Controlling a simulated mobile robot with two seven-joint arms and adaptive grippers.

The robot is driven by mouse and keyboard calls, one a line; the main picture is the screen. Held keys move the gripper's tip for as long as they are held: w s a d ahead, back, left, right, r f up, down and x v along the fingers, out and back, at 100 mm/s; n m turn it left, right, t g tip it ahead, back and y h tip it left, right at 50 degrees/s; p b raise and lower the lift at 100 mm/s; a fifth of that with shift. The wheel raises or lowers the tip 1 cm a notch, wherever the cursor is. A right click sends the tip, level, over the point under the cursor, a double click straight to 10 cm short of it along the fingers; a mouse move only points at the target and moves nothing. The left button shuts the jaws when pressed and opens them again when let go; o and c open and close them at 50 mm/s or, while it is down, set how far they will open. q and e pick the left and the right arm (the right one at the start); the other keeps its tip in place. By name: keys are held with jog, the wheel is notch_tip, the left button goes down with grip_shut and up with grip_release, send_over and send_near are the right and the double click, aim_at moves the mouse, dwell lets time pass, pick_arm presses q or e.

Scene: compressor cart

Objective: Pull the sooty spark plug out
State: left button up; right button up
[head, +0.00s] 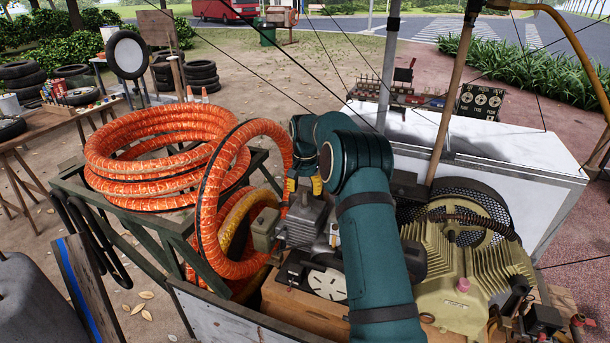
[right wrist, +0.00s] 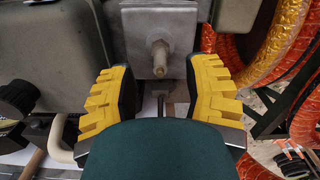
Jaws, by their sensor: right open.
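The spark plug (right wrist: 160,58) shows in the right wrist view as a pale, brownish stub with a darker tip. It sits in a grey metal plate (right wrist: 145,22) on the engine. My right gripper (right wrist: 160,82) is open, with one yellow-padded finger on each side of the plug's line and a gap on both sides. No contact with the plug shows. In the head view my right gripper (head: 303,186) is partly hidden by my teal arm, just above the small grey engine (head: 305,219). The plug cannot be made out there. My left gripper is not in view.
Orange coiled hose (head: 150,150) lies on a green metal stand left of the engine, with one loop hanging close to my gripper. A finned, cream compressor (head: 465,275) stands at right. A white-topped box (head: 480,160) is behind it.

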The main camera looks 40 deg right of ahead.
aim_at(305, 191)
jog(key=shift+f, duration=1.95)
grip_shut()
jog(key=shift+r, duration=0.15)
jog(key=shift+w+d+r+p, duration=0.1)
jog(key=shift+w+r+p, duration=0.05)
jog(key=shift+r+p, duration=1.45)
jog(key=shift+r, duration=0.85)
jog(key=shift+s+r, duration=0.1)
jog(key=shift+s, duration=0.1)
